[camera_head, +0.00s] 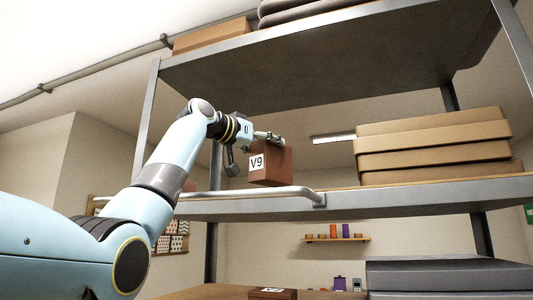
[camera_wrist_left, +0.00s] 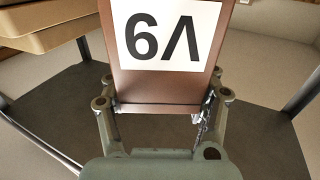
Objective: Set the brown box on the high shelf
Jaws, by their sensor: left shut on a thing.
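The brown box (camera_head: 273,176) has a white label reading V9 and appears upright, just above the middle shelf (camera_head: 400,203) of the tall rack. I cannot tell whether its base touches the shelf. My left gripper (camera_head: 268,138) reaches in from the left and is shut on the upper part of the box. In the left wrist view the box (camera_wrist_left: 158,92) sits between the two fingers, its label upside down. My right gripper is not in view.
A metal rail (camera_head: 250,193) runs along the shelf's front left. Tan stacked boxes (camera_head: 435,152) fill the shelf's right side. Another shelf (camera_head: 330,65) hangs above. Below are a second labelled brown box (camera_head: 272,294) and grey slabs (camera_head: 440,275). The shelf between box and stack looks free.

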